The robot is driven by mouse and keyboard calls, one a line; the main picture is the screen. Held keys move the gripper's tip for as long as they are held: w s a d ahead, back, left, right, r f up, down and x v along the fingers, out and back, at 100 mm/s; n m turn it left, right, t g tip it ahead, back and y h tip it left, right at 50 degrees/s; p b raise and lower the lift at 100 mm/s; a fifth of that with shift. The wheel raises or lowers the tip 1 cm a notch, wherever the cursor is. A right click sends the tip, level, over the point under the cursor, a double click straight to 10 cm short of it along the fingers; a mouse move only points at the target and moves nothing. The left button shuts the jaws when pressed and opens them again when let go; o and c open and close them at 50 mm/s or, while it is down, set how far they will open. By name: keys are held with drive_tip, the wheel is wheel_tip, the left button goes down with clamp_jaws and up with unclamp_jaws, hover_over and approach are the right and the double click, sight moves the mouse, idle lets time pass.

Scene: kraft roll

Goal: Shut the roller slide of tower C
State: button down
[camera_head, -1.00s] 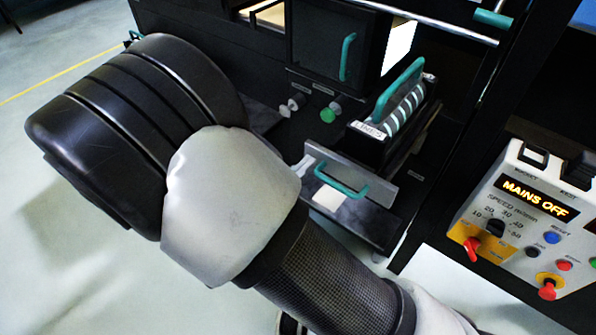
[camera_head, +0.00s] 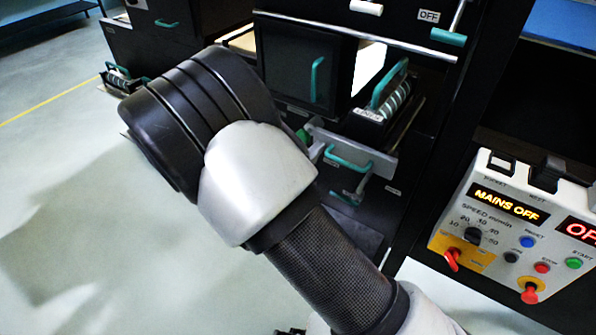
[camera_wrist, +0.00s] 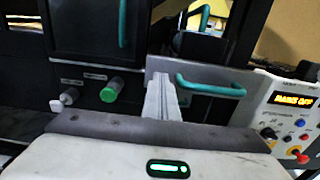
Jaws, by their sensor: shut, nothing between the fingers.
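A slide with a grey front plate (camera_head: 385,165) and a teal bar handle (camera_head: 348,160) sticks out low on the dark machine. A striped roller (camera_head: 397,98) in a black holder with a teal handle and a white label sits behind and above the plate. In the wrist view the grey plate (camera_wrist: 215,108) and its teal handle (camera_wrist: 210,88) are just ahead, right of centre. My gripper (camera_wrist: 160,82) is shut and empty, its tips by the plate's left part; I cannot tell whether they touch it. In the head view my arm hides most of it. No tower letter is legible.
A dark door (camera_head: 300,70) with a teal handle is above. The control box (camera_head: 510,225) reading MAINS OFF stands at the right. The floor at left is clear.

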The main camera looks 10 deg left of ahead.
drive_tip(key=b+x, duration=0.2)
drive_tip(key=x, duration=2)
drive_tip(key=shift+r+b, duration=0.2)
drive_tip(key=shift+b, duration=0.2)
